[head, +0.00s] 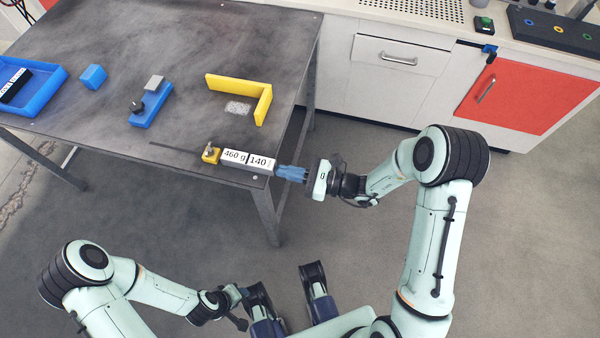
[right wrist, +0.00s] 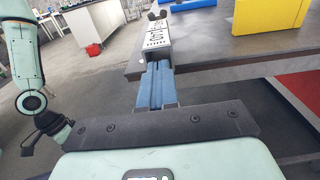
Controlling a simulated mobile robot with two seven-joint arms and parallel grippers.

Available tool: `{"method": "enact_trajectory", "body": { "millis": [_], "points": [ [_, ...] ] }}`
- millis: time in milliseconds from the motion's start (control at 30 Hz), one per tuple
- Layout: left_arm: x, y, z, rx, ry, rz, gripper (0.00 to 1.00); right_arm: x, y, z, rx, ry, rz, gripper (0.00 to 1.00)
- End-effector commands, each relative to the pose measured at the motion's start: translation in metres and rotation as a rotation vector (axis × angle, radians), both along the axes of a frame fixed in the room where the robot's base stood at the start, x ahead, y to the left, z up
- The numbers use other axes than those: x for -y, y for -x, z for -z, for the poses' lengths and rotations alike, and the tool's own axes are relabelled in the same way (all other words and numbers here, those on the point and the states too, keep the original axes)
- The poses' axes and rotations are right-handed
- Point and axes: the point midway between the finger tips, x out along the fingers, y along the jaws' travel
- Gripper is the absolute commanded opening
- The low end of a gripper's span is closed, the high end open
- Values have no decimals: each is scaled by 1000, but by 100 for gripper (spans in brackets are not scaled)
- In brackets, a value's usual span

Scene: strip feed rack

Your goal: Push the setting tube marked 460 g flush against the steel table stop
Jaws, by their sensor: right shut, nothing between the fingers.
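The setting tube (head: 248,160), a grey bar with white labels reading 460 g and 140, lies along the table's front edge. Its left end is at or very near a small yellow block with a metal knob (head: 210,154), which seems to be the stop; I cannot tell whether they touch. My right gripper (head: 291,173) is shut and empty, its blue fingertips at the tube's right end, in line with it. In the right wrist view the tube (right wrist: 157,38) lies straight ahead of the fingers (right wrist: 156,86). My left gripper (head: 234,297) is low, away from the table; its fingers are unclear.
The dark table (head: 180,60) holds a yellow L-shaped bracket (head: 262,104), a blue fixture (head: 151,104), a blue cube (head: 94,77) and a blue tray (head: 50,89). A cabinet with a red door (head: 530,92) stands behind right. The floor right of the table is clear.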

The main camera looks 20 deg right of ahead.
Motion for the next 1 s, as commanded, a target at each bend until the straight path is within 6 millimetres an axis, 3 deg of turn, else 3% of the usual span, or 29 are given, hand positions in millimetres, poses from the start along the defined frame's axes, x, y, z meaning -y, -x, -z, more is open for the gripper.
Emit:
{"method": "enact_trajectory", "body": {
  "millis": [367, 600, 1000],
  "points": [
    [0, -1, 0, 2, -1, -1, 43, -2, -1, 0, 1, -1, -1, 0],
    [0, -1, 0, 2, -1, -1, 43, -19, -12, 0, 1, -1, -2, 0],
    [0, 0, 0, 0, 0, 0, 43, -16, -12, 0, 1, 0, -3, 0]
  ]
}}
